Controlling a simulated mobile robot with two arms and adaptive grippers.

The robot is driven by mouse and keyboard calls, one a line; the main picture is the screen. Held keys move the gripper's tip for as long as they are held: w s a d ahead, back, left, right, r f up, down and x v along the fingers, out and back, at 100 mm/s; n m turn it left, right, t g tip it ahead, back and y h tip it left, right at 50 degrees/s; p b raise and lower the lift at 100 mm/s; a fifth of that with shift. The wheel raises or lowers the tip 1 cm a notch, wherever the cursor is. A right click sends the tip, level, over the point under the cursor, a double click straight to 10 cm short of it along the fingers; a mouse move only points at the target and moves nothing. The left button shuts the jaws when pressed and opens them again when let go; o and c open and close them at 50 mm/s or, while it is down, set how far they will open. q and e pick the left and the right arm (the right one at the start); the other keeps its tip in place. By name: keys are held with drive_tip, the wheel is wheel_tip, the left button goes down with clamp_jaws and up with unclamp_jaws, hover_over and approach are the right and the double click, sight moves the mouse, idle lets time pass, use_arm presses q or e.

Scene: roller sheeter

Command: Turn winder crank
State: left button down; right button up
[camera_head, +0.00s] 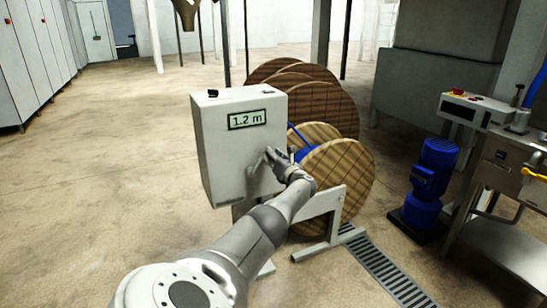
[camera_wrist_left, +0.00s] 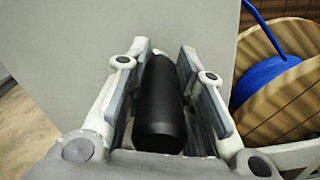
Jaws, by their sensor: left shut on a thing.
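The winder is a light grey box (camera_head: 229,148) on a stand, with a display reading "1.2 m" (camera_head: 247,119). A wooden reel (camera_head: 340,178) with blue cable (camera_head: 303,153) stands at its right side; it also shows in the left wrist view (camera_wrist_left: 285,85). My left gripper (camera_head: 273,156) is at the lower right of the box's front face. In the left wrist view the gripper (camera_wrist_left: 160,75) is shut around the black crank handle (camera_wrist_left: 160,110), a finger on each side. The rest of the crank is hidden behind the gripper. My right gripper is not clearly in view.
Several large wooden reels (camera_head: 318,96) stand behind the winder. A blue motor (camera_head: 430,180) and a metal machine (camera_head: 500,180) are at the right, with a floor grate (camera_head: 385,268) before them. The floor at the left is open, beside grey lockers (camera_head: 30,60).

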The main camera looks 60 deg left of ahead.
use_arm(q)
drive_tip(key=shift+w+d, duration=0.1)
drive_tip(key=shift+w, duration=0.05)
drive_tip(key=c, duration=1.2)
unclamp_jaws()
drive_tip(key=shift+w+f, duration=0.1)
drive_tip(key=shift+f, duration=0.05)
drive_tip(key=shift+o, duration=0.2)
drive_tip(key=shift+d, duration=0.15)
drive_tip(key=s+d, duration=0.1)
drive_tip(key=d, duration=1)
drive_tip(key=shift+d, duration=0.35)
